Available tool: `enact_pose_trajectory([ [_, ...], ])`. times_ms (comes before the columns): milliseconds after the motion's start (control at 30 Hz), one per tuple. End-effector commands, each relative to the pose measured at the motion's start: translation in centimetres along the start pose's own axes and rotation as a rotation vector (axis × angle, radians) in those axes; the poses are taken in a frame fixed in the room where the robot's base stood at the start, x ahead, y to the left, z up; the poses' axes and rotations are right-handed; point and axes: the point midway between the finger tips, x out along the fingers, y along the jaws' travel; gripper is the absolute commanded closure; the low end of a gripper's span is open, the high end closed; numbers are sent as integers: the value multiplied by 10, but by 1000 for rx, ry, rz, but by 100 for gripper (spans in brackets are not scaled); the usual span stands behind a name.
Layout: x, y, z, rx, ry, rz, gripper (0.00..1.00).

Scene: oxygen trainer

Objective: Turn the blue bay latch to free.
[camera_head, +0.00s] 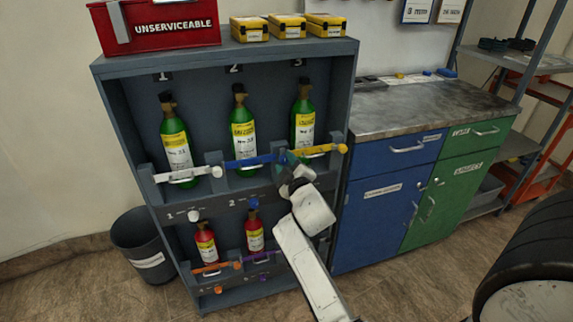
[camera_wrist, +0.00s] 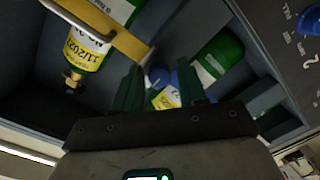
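The grey rack holds green bottles in three numbered bays. The blue latch bar (camera_head: 245,162) lies roughly level across the front of bay 2, in front of its green bottle (camera_head: 242,130). My gripper (camera_head: 285,163) is at the bar's right end and hides it. In the wrist view my gripper (camera_wrist: 160,90) has its two dark green fingers apart, with blue parts (camera_wrist: 160,77) showing between and beyond them. I cannot tell whether they touch. A blue knob (camera_head: 253,204) sits on the panel below bay 2; it also shows in the wrist view (camera_wrist: 309,22).
A white bar (camera_head: 190,173) crosses bay 1 and a yellow bar (camera_head: 318,151) crosses bay 3, close to my gripper. Red bottles (camera_head: 254,232) stand on the lower shelf. A blue and green cabinet (camera_head: 385,215) stands at right, a bin (camera_head: 145,245) at left.

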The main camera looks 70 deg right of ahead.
Motion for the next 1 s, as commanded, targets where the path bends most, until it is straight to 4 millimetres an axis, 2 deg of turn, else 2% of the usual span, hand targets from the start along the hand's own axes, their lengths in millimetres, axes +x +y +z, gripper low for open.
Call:
enact_pose_trajectory([
  [33,0,0,-1,0,1,1,53],
  [100,0,1,-1,0,2,1,47],
  [333,0,1,-2,-1,4,2,47],
  [467,-8,0,-2,-2,5,2,47],
  [567,-21,0,-1,-2,5,1,47],
  [800,-67,-1,0,-2,3,0,47],
  [1000,-96,-1,0,-2,3,1,47],
])
